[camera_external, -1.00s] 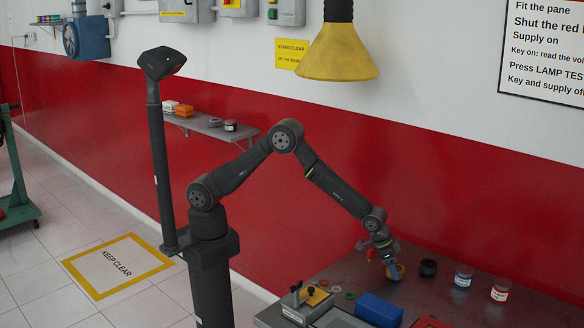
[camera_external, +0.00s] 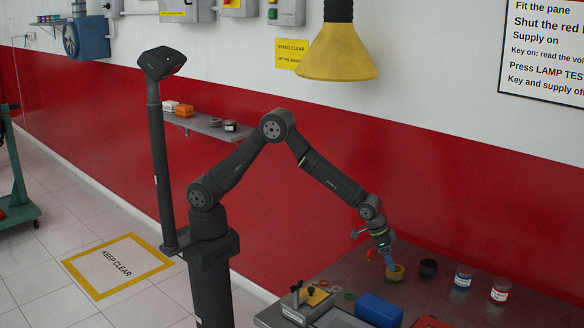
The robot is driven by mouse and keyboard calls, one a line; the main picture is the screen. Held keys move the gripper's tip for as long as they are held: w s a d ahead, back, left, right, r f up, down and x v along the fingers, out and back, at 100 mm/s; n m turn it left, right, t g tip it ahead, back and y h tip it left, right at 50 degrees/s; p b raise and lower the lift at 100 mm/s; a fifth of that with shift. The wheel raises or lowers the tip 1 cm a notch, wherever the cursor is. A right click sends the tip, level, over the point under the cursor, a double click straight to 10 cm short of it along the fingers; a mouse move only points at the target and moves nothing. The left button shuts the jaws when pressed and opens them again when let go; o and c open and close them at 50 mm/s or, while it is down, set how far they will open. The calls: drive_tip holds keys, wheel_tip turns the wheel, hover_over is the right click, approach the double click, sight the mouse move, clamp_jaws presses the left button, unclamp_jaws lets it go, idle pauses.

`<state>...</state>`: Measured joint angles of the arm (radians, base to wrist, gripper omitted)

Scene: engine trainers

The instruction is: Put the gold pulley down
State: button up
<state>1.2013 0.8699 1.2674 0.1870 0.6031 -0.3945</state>
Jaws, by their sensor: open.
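The gold pulley (camera_external: 396,273) sits on the grey metal bench top, just left of a black round part. My gripper (camera_external: 388,261) is directly above it and slightly to its left, pointing down with its jaws open. A small blue finger part shows close to the pulley's left edge. The view is too small to tell whether the fingers touch the pulley.
A black round part (camera_external: 428,267) stands close on the right. Two labelled jars, one blue (camera_external: 463,277) and one red (camera_external: 501,290), stand further right.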

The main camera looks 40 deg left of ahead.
drive_tip(key=v, duration=0.7)
drive_tip(key=x, duration=1.2)
drive_tip(key=shift+f, duration=0.15)
wheel_tip(320, 180, up, 2)
drive_tip(key=shift+r, duration=0.65)
drive_tip(key=shift+f, duration=0.1)
